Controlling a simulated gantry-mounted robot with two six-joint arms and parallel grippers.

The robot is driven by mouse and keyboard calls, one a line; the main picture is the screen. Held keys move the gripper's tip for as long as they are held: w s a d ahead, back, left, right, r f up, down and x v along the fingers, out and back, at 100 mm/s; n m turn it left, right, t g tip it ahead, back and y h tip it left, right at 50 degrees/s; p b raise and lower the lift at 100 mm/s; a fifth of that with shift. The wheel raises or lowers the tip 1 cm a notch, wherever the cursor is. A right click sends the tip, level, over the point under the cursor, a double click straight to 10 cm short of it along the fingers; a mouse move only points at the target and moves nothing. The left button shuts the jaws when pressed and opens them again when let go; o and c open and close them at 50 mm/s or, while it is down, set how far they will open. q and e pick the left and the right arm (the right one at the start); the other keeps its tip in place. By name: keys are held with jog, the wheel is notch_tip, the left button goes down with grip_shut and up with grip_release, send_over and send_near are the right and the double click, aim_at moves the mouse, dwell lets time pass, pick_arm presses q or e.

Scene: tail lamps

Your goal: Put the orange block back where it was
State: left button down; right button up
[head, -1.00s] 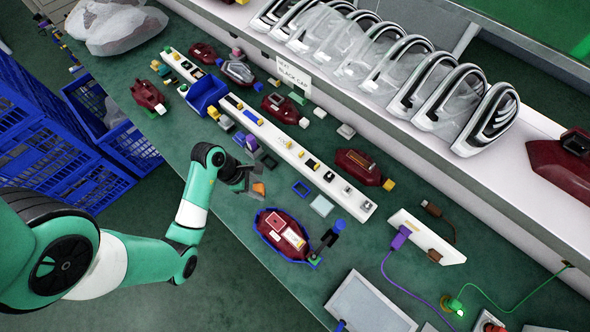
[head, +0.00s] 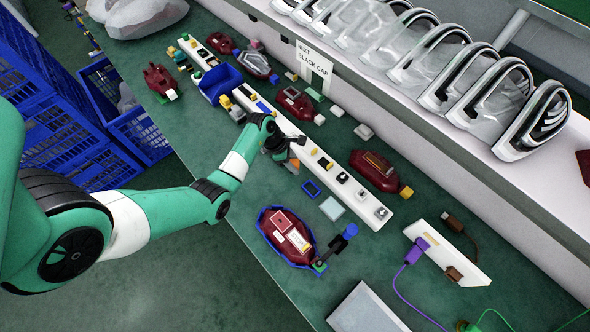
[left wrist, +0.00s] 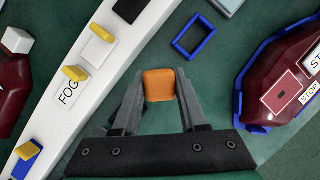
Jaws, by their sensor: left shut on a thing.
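The small orange block (head: 294,163) is held at the tips of my left gripper (head: 290,150). In the left wrist view the block (left wrist: 159,85) sits between the two grey fingers, which are shut on it. In the head view the gripper is beside the long white rail (head: 351,199), near its middle. In the left wrist view the rail (left wrist: 98,75) runs to the left of the block and carries yellow pegs and a "FOG" label. I cannot tell the block's height above the table. My right gripper is not in view.
A blue square frame (head: 311,189) and a pale square plate (head: 332,208) lie in front of the rail. A dark red lamp in a blue-edged holder (head: 285,236) stands nearer. Another red lamp (head: 374,170) lies behind the rail. A blue bin (head: 222,82) is farther left.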

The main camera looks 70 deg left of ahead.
pick_arm(q)
jog(key=shift+w+a+f+b, duration=0.15)
jog(key=shift+f+b, duration=0.8)
jog(key=shift+f, duration=0.85)
jog(key=shift+f, duration=0.15)
jog(key=shift+c, duration=2.2)
grip_release()
